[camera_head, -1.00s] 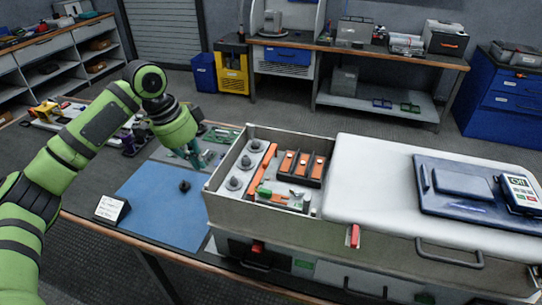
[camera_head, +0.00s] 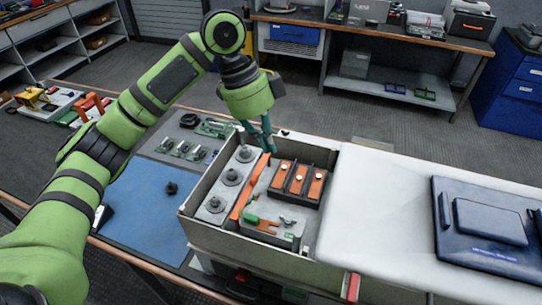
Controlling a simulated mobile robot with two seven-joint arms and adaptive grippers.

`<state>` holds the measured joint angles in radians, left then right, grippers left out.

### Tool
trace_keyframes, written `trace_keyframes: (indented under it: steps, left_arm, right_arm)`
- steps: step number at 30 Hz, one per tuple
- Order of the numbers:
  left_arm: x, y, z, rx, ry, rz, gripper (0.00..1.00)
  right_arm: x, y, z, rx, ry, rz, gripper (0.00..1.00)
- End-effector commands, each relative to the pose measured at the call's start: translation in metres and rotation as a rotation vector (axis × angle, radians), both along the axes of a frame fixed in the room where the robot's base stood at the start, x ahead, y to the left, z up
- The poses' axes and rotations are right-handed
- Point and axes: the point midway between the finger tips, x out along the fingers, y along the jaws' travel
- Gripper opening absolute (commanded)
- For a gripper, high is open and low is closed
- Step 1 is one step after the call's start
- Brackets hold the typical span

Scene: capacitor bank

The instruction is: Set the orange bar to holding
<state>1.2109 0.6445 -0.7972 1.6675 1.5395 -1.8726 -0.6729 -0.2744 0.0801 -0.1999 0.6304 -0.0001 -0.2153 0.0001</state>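The long orange bar (camera_head: 248,190) lies slantwise in the open compartment of the grey cabinet (camera_head: 212,232), between the grey round-topped posts (camera_head: 231,177) and the orange-topped blocks (camera_head: 298,180). My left gripper (camera_head: 268,150) comes down from above with its teal fingers at the bar's far end. The fingertips lie close together in the picture. I cannot tell whether they touch the bar or grip it. A shorter orange piece (camera_head: 267,225) and a small green part (camera_head: 252,219) sit at the near end of the compartment. My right gripper is out of view.
A white cover (camera_head: 385,215) fills the cabinet's right side, with a dark blue case (camera_head: 490,225) on it. The compartment walls stand around the parts. A blue mat (camera_head: 145,215) with a small dark knob (camera_head: 171,188) lies to the left, mostly clear.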

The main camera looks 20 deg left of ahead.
Motion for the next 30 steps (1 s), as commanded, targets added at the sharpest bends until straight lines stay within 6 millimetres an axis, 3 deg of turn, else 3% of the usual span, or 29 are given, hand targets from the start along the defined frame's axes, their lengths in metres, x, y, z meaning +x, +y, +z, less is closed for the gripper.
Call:
trace_keyframes:
  steps: [9,14,20,24,30]
  left_arm:
    - [0.000,0.001,0.000,0.000,0.000,0.001,0.00]
    - [0.000,-0.001,-0.004,0.001,0.003,0.001,0.00]
    - [-0.002,-0.011,-0.031,0.001,0.006,0.000,0.00]
    - [-0.002,-0.021,-0.060,0.001,0.006,0.000,0.00]
    - [-0.002,-0.031,-0.095,0.002,0.003,0.003,0.00]
  right_arm:
    - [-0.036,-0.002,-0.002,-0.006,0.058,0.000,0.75]
    - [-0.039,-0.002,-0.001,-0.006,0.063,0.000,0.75]
    - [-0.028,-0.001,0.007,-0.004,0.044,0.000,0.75]
    - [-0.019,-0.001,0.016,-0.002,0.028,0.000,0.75]
    - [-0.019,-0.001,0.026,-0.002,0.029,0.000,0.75]
